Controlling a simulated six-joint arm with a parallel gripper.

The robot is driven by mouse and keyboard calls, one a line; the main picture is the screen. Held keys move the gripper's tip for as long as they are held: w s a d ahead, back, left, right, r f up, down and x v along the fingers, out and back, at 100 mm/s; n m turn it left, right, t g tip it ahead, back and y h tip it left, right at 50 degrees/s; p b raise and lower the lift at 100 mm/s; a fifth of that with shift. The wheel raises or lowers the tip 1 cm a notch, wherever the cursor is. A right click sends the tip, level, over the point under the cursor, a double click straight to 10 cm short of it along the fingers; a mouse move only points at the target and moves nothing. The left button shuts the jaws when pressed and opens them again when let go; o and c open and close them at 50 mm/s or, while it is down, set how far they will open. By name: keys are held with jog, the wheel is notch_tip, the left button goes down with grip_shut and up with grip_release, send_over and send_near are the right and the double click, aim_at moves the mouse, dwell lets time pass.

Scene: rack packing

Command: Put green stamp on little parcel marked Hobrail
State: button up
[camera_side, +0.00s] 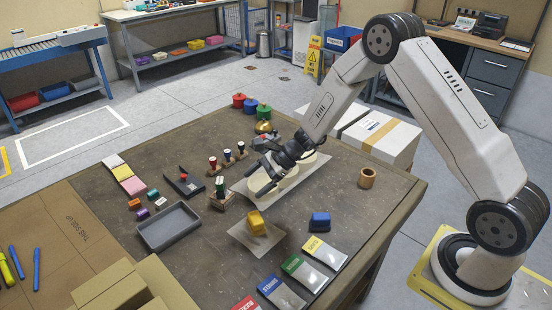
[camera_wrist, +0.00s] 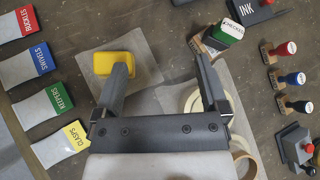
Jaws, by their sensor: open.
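The green stamp (camera_wrist: 229,28) has a green block lettered "CHECKED" on a wooden part; in the side view it (camera_side: 220,187) stands at the left of the pale rolls. My gripper (camera_side: 258,178) hangs low over those rolls. In the wrist view my gripper (camera_wrist: 160,68) has its fingers wide apart with nothing held between them. The right finger's tip is close to the green stamp; I cannot tell whether they touch. No label reading Hobrail is legible, so I cannot pick out that parcel.
A yellow block (camera_side: 257,223) lies on a paper sheet. The table's right front is mostly clear.

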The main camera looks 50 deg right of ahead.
jog(key=s+d+r+n+g+h, duration=0.1)
jog(key=s+r+n+h, duration=0.3)
jog(key=s+n, duration=0.6)
jog(key=s+d+r+n+g+h, duration=0.1)
jog(key=s+r+n+h, duration=0.4)
jog(key=s+n, duration=0.5)
jog(key=shift+s+d+n, duration=0.3)
jog(key=shift+s+d, duration=0.55)
jog(key=shift+s, duration=0.2)
